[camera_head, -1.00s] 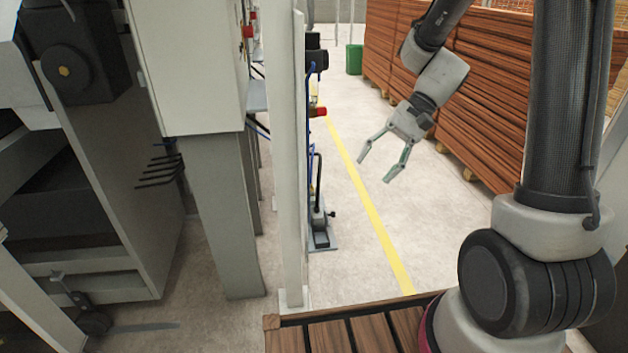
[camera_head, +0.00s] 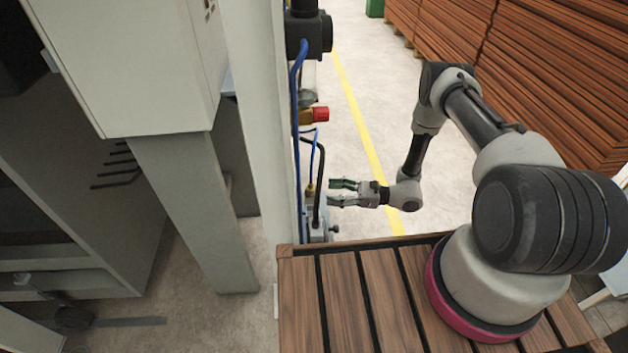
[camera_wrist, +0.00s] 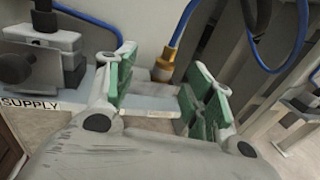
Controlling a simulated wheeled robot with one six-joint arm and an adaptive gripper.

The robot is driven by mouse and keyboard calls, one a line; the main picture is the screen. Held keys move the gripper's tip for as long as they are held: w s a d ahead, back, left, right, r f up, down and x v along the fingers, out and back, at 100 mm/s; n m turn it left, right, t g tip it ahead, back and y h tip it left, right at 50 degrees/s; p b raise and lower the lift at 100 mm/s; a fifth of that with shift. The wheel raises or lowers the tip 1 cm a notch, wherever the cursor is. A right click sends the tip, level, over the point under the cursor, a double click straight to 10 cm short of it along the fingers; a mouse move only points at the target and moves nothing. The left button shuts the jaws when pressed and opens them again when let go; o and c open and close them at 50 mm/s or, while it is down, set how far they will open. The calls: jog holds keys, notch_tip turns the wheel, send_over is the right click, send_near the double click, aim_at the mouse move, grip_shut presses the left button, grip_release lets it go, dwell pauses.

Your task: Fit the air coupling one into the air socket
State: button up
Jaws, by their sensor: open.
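A brass coupling (camera_wrist: 165,68) on the end of a blue hose (camera_wrist: 184,22) stands upright on a light grey ledge (camera_wrist: 150,107) in the wrist view. It also shows in the head view (camera_head: 311,190). My gripper (camera_wrist: 160,88) is open with green pads; the coupling is seen in the gap between its fingers, near the tips, and the fingers do not close on it. In the head view my gripper (camera_head: 343,191) points left at the coupling, low beside the post. A grey block with a dark knob (camera_wrist: 42,62) stands left above a SUPPLY label; I cannot tell which part is the socket.
A white post (camera_head: 262,120) stands close left of the coupling. A red knob (camera_head: 320,114) and a black unit (camera_head: 310,36) stick out above. Another blue hose loop (camera_wrist: 300,40) hangs at right. The floor by the yellow line (camera_head: 358,115) is clear.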

aim_at(311, 187)
jog(key=x, duration=0.5)
jog(key=w+x, duration=0.1)
jog(key=x, duration=0.1)
jog(key=shift+w+a+f, duration=0.15)
jog(key=shift+a+f, duration=0.1)
jog(key=shift+f, duration=0.05)
jog(key=shift+c, duration=0.4)
grip_shut()
jog(key=shift+r, duration=0.15)
